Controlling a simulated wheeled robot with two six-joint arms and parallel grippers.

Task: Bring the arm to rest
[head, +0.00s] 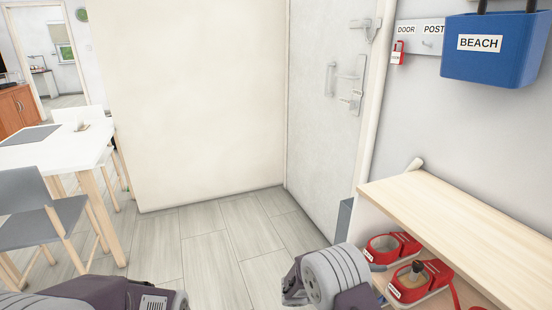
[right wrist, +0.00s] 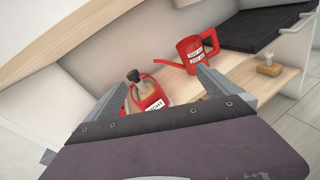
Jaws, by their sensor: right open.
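My right arm (head: 335,278) shows at the bottom middle of the head view, left of the wooden shelf unit. In the right wrist view my right gripper (right wrist: 160,88) has its two grey fingers spread wide. A red item with a dark-topped piece (right wrist: 150,97) shows beyond and between the fingers, with no visible grip on it. My left arm (head: 100,297) shows only in part at the bottom left of the head view, and its fingers are out of sight.
The shelf unit (head: 455,215) at right holds red labelled containers (head: 392,248). A blue BEACH bin (head: 495,50) hangs above. A red watering can (right wrist: 195,50) shows in the wrist view. A door (head: 325,110) stands ahead, a white table (head: 50,150) at left. The floor (head: 215,245) between is clear.

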